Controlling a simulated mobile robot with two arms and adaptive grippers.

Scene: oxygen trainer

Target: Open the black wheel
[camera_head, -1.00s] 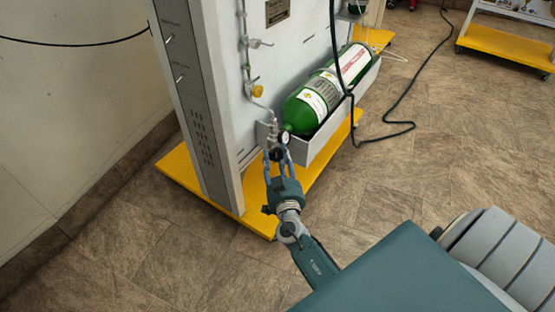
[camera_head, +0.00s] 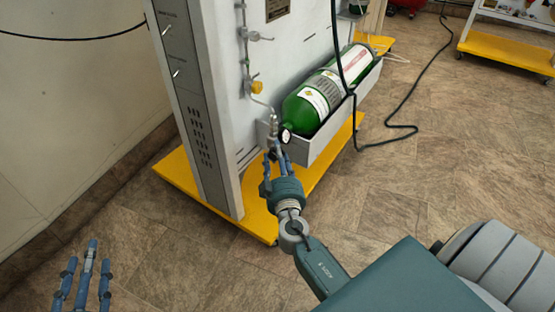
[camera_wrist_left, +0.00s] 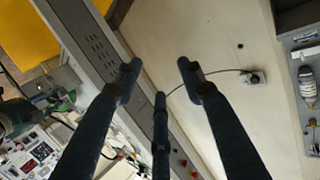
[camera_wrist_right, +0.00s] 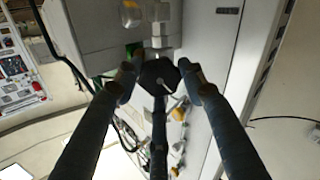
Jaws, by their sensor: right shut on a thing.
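The black wheel (camera_wrist_right: 158,75) is a dark knob below a metal fitting, seen in the right wrist view. My right gripper (camera_wrist_right: 160,82) is shut on it, with fingers on both sides and the third finger below. In the head view my right gripper (camera_head: 274,160) is at the valve near the neck of the green cylinder (camera_head: 306,109), and its fingers mostly hide the wheel. My left gripper (camera_head: 86,262) is at the lower left over the floor, fingers spread and empty. It also shows open in the left wrist view (camera_wrist_left: 159,80).
A round gauge (camera_head: 286,135) sits just above the right fingers. The grey panel (camera_head: 222,100) with pipes and a yellow knob (camera_head: 256,87) rises behind, on a yellow base (camera_head: 190,188). A black hose (camera_head: 411,95) crosses the floor at right. The floor at left is clear.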

